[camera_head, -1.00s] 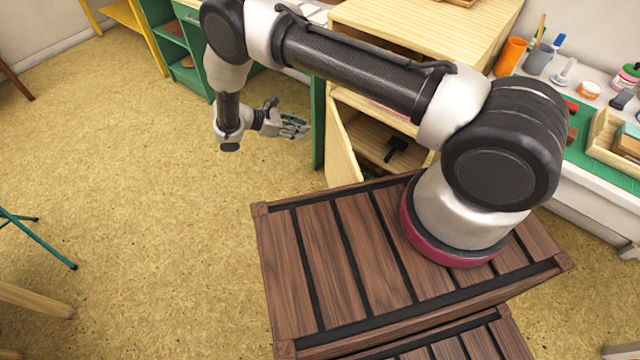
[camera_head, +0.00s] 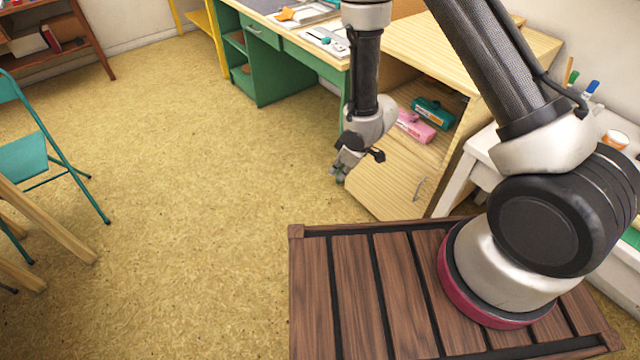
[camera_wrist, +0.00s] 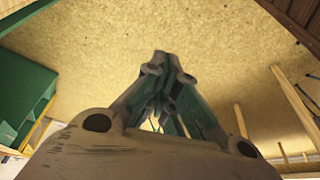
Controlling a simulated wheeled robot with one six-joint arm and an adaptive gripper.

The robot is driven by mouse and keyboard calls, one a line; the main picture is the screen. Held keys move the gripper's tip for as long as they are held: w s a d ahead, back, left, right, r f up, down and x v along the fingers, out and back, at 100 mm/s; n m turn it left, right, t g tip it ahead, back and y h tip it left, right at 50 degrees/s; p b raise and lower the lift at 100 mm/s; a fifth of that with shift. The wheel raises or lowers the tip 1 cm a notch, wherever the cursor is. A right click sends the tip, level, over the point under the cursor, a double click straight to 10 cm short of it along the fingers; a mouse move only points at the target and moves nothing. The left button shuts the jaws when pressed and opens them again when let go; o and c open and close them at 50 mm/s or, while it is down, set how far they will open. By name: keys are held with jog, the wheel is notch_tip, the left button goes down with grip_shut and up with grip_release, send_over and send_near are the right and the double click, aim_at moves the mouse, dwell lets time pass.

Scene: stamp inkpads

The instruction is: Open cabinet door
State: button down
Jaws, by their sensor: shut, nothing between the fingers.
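The light wood cabinet (camera_head: 479,48) stands beyond my wooden deck. Its lower door (camera_head: 385,178) shows its front face, with a thin metal handle (camera_head: 420,187) near the right edge. The door covers the lower compartment, and I see no clear gap; whether it is fully shut I cannot tell. My gripper (camera_head: 339,173) is shut and empty, pointing down at the door's left side, away from the handle. Whether it touches the door I cannot tell. In the wrist view its fingertips (camera_wrist: 165,65) meet over the floor.
The open upper shelf holds a pink object (camera_head: 416,127) and a teal one (camera_head: 434,112). A green desk (camera_head: 265,65) stands to the left of the cabinet, a white table (camera_head: 470,168) to the right. A teal chair (camera_head: 25,155) is at far left. The floor (camera_head: 200,200) between is clear.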

jog(key=w+a+f, duration=0.4)
jog(key=a+f, duration=0.3)
jog(key=f, duration=0.2)
jog(key=shift+w, duration=0.3)
jog(key=shift+a, duration=0.1)
dwell(1.4)
